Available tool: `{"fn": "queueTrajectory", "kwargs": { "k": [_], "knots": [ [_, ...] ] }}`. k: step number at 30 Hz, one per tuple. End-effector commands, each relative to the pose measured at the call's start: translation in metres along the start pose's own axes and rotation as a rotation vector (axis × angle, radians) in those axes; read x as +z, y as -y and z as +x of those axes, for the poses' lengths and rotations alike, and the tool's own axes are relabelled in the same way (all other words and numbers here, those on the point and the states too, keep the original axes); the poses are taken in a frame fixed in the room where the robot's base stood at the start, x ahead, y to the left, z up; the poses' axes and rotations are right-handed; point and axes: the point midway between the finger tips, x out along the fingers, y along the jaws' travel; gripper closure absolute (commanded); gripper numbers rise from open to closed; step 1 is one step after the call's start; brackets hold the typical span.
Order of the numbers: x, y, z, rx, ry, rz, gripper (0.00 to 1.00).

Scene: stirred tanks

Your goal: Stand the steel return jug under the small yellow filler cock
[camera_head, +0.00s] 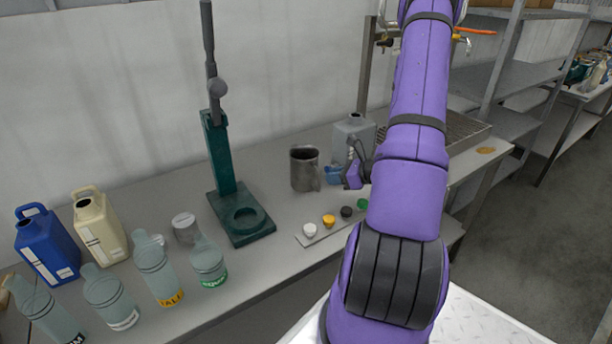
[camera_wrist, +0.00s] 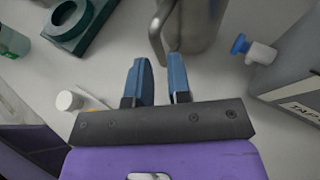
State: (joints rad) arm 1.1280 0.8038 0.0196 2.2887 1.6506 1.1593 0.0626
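The steel jug (camera_head: 304,168) stands upright on the bench, right of the green press. In the wrist view the jug (camera_wrist: 196,22) is just ahead of my fingers, with its handle (camera_wrist: 157,38) facing me. My gripper (camera_head: 335,175) is low beside the jug's right side. Its two blue fingers (camera_wrist: 159,62) are apart, with the handle's near end at or just beyond the gap between their tips; I cannot tell whether they touch. A small yellowish cock (camera_head: 460,41) shows at the back, right of my arm, and may be the filler cock.
A grey can (camera_head: 354,135) stands close right of the jug; its blue tap (camera_wrist: 240,44) is near my right finger. The green press (camera_head: 240,210) is to the left. A strip with coloured caps (camera_head: 329,220) lies in front. Bottles crowd the left bench.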

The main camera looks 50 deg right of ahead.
Motion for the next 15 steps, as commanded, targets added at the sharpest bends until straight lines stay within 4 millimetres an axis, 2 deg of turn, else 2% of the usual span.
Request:
{"fn": "queueTrajectory", "kwargs": {
  "k": [9, 15],
  "knots": [
    [0.002, -0.002, 0.038, 0.004, 0.000, -0.001, 0.82],
    [0.002, -0.002, 0.052, 0.002, 0.001, -0.001, 0.82]
  ]
}}
